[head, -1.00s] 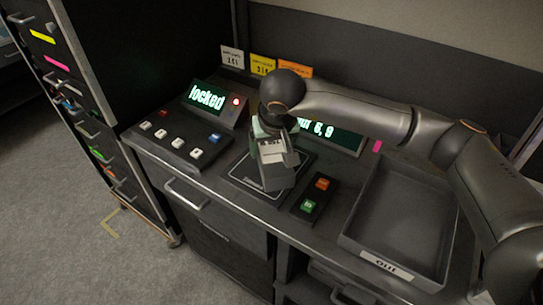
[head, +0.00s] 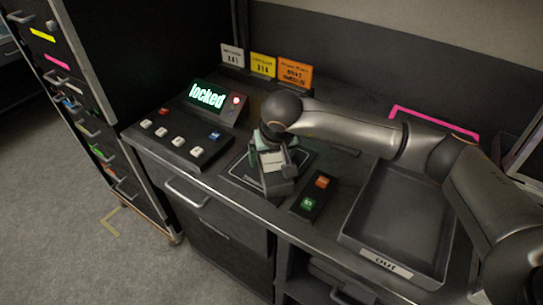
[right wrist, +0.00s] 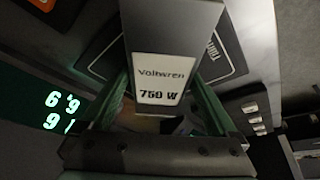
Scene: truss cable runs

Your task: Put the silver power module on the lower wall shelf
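A grey, silver-looking power module (head: 277,186) is at the dark square pad (head: 240,171) on the counter. It also fills the top middle of the right wrist view (right wrist: 172,30), with a white label reading "Voltwren 750 W". My right gripper (head: 270,146) is over it, and its green fingers (right wrist: 165,95) lie along both sides of the module, appearing closed on it. I cannot tell whether the module touches the pad. My left gripper is not in view. No wall shelf shows that I can identify.
A button console (head: 180,138) with a "locked" display (head: 207,95) stands left. A two-button box (head: 315,195) and an open, empty dark tray (head: 400,215) are right. Three cards (head: 263,66) stand behind. A drawer cabinet (head: 75,100) is at the far left.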

